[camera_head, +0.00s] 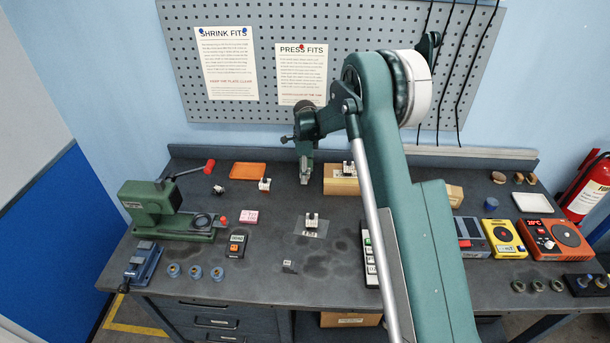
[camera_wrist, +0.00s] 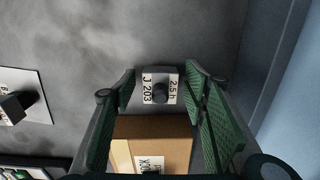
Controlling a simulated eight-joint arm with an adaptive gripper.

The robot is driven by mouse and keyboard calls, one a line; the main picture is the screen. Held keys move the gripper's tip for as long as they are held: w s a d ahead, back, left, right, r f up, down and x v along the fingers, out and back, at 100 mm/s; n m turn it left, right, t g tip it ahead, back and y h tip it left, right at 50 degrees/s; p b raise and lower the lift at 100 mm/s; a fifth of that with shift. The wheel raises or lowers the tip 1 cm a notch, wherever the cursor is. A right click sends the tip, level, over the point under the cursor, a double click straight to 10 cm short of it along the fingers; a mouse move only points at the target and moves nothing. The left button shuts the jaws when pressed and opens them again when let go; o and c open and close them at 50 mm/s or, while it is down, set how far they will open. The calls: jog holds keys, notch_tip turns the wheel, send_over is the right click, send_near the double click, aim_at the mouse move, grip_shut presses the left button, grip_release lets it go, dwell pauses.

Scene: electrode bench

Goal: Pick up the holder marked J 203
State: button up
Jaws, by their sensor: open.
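The holder marked J 203 (camera_wrist: 160,87) shows in the wrist view as a small pale piece with a dark round knob and labels reading J 203 and 25 h. It lies on the dark bench top. In the wrist view it appears between the tips of my open gripper (camera_wrist: 161,76), with dark gaps to the fingers and nothing gripped. How far the tips are above it is hard to tell.
A plate with a white holder (camera_head: 312,222) lies in front. Another small holder (camera_head: 264,184) and an orange tray (camera_head: 247,170) are to the left. The pegboard wall rises behind.

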jog(key=c, duration=1.2)
jog(key=shift+c, duration=0.2)
jog(key=shift+r, duration=5)
